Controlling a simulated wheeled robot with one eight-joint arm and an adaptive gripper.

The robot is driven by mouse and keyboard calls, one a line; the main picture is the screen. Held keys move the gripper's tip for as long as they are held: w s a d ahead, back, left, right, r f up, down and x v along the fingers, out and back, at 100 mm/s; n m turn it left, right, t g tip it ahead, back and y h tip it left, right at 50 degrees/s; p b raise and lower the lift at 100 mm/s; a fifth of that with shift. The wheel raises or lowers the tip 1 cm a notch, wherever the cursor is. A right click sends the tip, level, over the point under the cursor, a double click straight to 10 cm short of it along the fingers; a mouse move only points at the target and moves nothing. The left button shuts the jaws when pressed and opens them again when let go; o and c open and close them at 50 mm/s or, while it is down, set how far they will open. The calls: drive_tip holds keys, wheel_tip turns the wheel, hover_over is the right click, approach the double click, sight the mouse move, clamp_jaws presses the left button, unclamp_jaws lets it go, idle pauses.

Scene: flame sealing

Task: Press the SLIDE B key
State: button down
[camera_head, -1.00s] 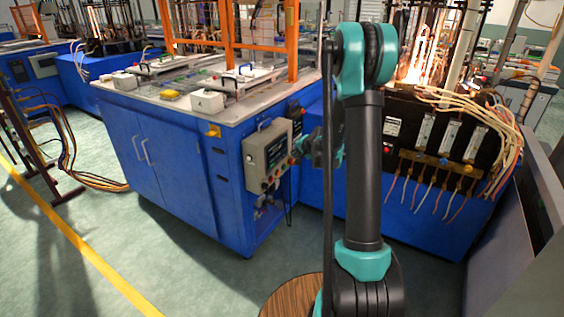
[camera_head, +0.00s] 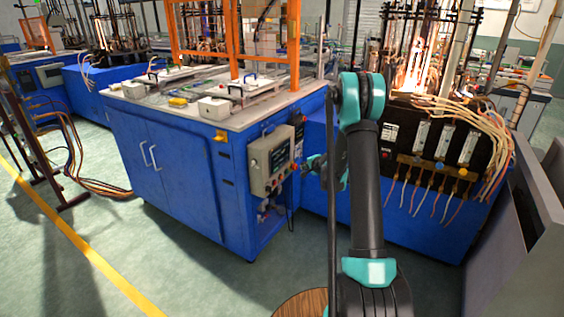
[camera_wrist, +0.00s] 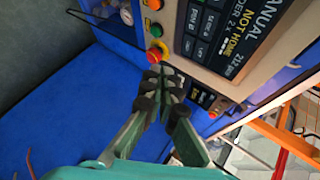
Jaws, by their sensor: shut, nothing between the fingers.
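The grey control panel (camera_head: 270,160) is mounted on the right side of the blue cabinet. In the wrist view the panel (camera_wrist: 262,85) is tilted, with a dark display (camera_wrist: 250,35) reading MANUAL and NOT HOME. My gripper (camera_wrist: 168,78) is shut and empty. Its tips appear just beside the panel's edge, near a red button with a yellow collar (camera_wrist: 156,54). In the head view my gripper (camera_head: 304,166) is just right of the panel.
A small dark unit (camera_wrist: 203,97) sits by the fingers. A black box with cables (camera_head: 440,150) and bright flames stand to the right.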

sight(281, 160)
drive_tip(key=shift+w+a, duration=0.85)
drive_tip(key=shift+a, duration=0.35)
drive_tip(key=shift+w+a, duration=0.9)
drive_tip(key=shift+a, duration=0.25)
drive_tip(key=shift+w+a, duration=0.85)
drive_tip(key=shift+a, duration=0.35)
drive_tip(key=shift+a, duration=0.1)
drive_tip(key=shift+w+a, duration=0.25)
drive_tip(key=shift+a, duration=0.05)
